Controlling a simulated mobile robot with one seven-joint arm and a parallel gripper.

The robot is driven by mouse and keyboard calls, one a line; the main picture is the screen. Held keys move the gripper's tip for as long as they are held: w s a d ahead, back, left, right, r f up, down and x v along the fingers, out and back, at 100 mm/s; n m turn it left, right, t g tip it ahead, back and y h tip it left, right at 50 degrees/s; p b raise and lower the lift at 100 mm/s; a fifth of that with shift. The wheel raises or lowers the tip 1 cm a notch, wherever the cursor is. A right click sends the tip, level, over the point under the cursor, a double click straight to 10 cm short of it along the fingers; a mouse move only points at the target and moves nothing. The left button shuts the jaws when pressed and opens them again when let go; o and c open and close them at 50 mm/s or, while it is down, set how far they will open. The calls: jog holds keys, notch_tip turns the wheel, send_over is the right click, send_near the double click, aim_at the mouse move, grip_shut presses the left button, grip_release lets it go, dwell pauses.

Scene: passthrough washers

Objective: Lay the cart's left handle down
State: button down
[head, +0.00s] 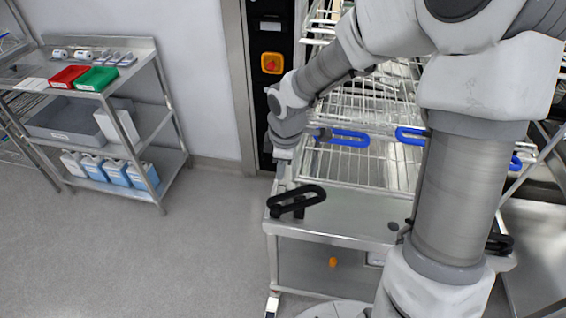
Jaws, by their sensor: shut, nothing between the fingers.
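The cart (345,215) is a steel trolley standing in front of the washer opening. Its left handle (297,199) is a black elongated loop at the cart's near left corner. From this angle I cannot tell for certain whether it stands up or lies flat. The cart's right handle (499,244) is black and mostly hidden behind my arm. My gripper (283,172) points down at the cart's left edge, just behind and above the left handle. It is small in the picture, shut and empty. I cannot tell whether it touches the handle.
Wire racks with blue handles (349,138) sit behind the cart's front top. A black panel with an orange-red switch (271,63) stands close to my wrist. A steel shelf (143,125) with trays and bottles is at the left. The floor between shelf and cart is clear.

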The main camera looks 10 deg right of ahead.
aim_at(291, 193)
jog(key=f, duration=0.1)
jog(key=d+f, duration=0.1)
jog(key=f, duration=0.3)
jog(key=shift+w+d+f+b, duration=0.2)
jog(key=shift+d+f+b, duration=0.1)
jog(key=shift+b, duration=0.1)
jog(key=shift+d+f, duration=0.4)
jog(key=shift+d+p, duration=0.2)
jog(key=shift+p, duration=0.2)
